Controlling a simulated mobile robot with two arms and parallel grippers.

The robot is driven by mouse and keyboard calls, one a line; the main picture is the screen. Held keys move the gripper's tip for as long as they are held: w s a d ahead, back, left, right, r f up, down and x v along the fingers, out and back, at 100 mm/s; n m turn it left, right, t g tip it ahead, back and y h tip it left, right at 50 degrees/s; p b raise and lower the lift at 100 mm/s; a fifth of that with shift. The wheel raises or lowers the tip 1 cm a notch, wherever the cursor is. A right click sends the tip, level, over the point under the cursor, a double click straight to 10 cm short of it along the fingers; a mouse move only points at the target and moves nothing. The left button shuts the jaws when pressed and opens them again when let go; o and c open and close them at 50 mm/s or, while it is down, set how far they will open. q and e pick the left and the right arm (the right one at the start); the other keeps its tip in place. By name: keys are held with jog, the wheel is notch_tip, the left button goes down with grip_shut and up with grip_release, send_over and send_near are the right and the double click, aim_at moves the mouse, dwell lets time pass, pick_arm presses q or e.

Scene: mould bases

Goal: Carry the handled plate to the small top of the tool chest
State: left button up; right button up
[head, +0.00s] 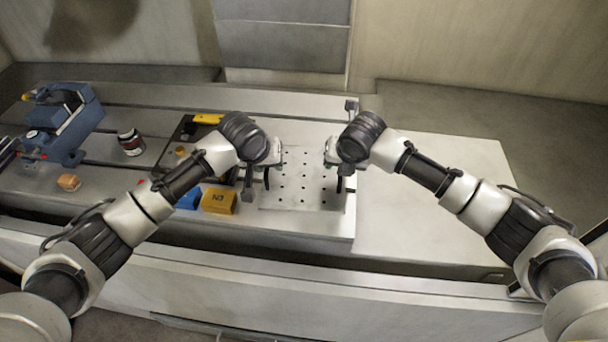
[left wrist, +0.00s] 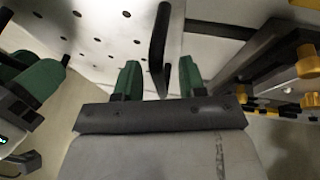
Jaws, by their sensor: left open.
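The handled plate (head: 290,200) is a pale flat plate with several small holes. It lies on the right end of the slotted table, between my two grippers. In the left wrist view, a black bar handle (left wrist: 160,40) stands up from the holed plate (left wrist: 100,28). My left gripper (head: 257,180) is open at the plate's left side; its green fingertips (left wrist: 160,78) are on either side of the handle, with gaps showing. My right gripper (head: 342,180) is at the plate's right side, by a dark handle; I cannot tell whether its jaws are closed on it.
A bare pale top (head: 430,195) lies right of the slotted table (head: 110,190); I cannot tell whether it is the tool chest's. A blue vise (head: 65,125), a dark jar (head: 131,142) and a yellow box (head: 219,201) stand left. A grey panelled unit (head: 283,42) is behind.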

pick_arm(q)
grip_shut()
pick_arm(e)
grip_shut()
dwell(1.1)
